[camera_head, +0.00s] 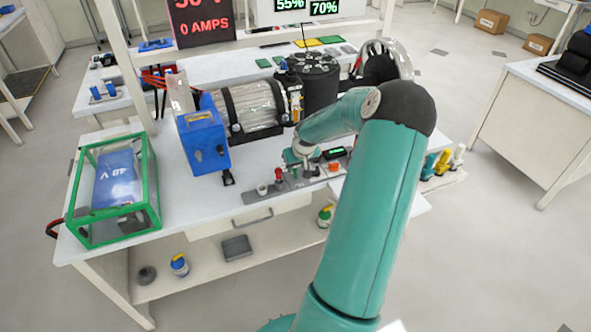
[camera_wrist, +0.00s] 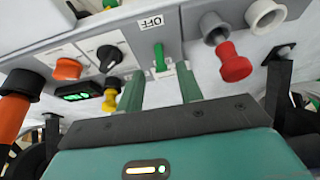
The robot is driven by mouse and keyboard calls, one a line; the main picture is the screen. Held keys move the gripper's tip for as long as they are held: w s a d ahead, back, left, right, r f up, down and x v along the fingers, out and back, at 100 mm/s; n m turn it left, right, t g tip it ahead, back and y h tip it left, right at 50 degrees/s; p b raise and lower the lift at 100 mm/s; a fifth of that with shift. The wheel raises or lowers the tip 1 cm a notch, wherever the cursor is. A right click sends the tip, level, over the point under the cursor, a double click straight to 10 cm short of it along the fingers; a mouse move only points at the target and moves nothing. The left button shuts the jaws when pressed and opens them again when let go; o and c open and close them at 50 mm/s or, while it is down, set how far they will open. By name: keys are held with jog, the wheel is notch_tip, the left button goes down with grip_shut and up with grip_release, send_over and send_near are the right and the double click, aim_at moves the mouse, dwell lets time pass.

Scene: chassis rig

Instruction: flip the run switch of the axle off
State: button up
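The run switch is a green lever (camera_wrist: 160,57) on a small white base, set in a grey control panel (camera_wrist: 205,15). An upside-down OFF label (camera_wrist: 150,22) sits just above the lever in the wrist view. My gripper (camera_wrist: 160,88) is open. Its two green fingers stand apart, one on each side of the lever's line, and nothing is held between them. I cannot tell whether a finger touches the lever. In the head view my gripper (camera_head: 303,160) is low over the panel (camera_head: 265,192) at the bench's front edge, and my arm hides part of it.
Beside the switch are a red knob (camera_wrist: 234,64), a black rotary knob (camera_wrist: 108,55), an orange button (camera_wrist: 67,69) and a yellow knob (camera_wrist: 110,98). A blue box (camera_head: 204,140) and a green-framed case (camera_head: 113,190) stand left on the bench. A large cylindrical motor (camera_head: 252,106) lies behind.

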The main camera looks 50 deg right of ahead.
aim_at(295, 173)
jog(key=shift+x, duration=1.5)
jog(key=shift+a, duration=0.1)
grip_shut()
